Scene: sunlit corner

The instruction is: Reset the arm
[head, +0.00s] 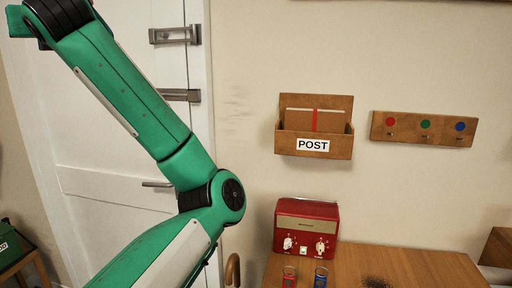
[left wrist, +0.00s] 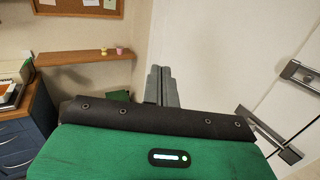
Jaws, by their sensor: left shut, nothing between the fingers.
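My left arm (head: 130,95) is green and raised. In the head view it rises from the bottom, bends at a dark elbow joint and runs up to the top left corner. Its gripper lies outside the head view. In the left wrist view the left gripper (left wrist: 162,86) shows beyond the green wrist housing, its two grey fingers together and empty. It points into open air, with the white door and the wall behind it. My right arm and gripper show in neither view.
The white door (head: 110,185) with metal latches stands behind the arm. A red radio (head: 305,226) sits on a wooden table (head: 420,268) at lower right. A POST holder (head: 315,144) hangs above it. The left wrist view shows a wall shelf (left wrist: 80,58) and blue drawers (left wrist: 22,143).

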